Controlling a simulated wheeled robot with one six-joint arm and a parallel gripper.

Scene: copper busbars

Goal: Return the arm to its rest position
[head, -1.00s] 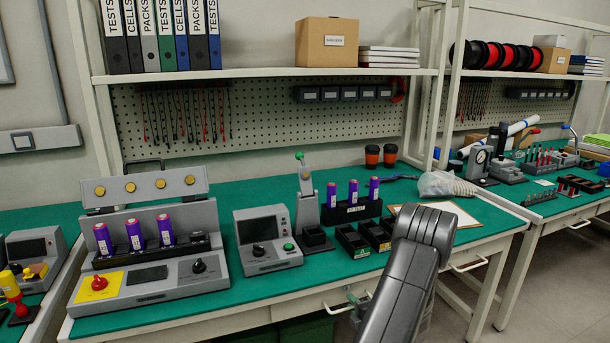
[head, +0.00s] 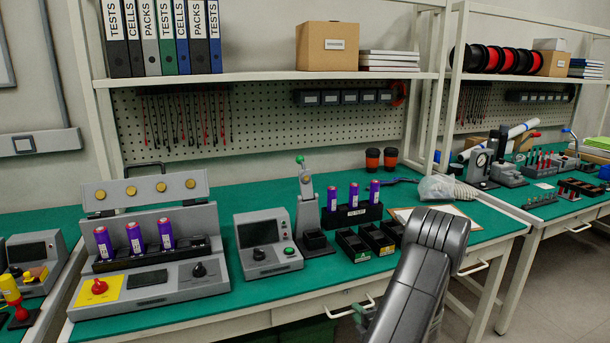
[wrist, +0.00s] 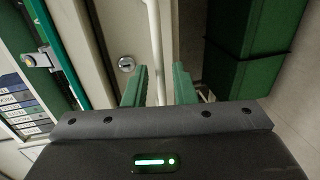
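In the head view my dark grey arm stands at the lower right and hides most of the gripper; only a bit of green shows at the bottom, by a drawer handle. Purple cells stand in the test fixture (head: 150,282) and in the black rack (head: 352,216) on the green bench.
A tester box (head: 268,243), a small press (head: 308,205) and black bins (head: 365,242) stand along the bench (head: 250,192). Dark green boxes (wrist: 258,50) show beside the gripper in the wrist view. Floor at right is free.

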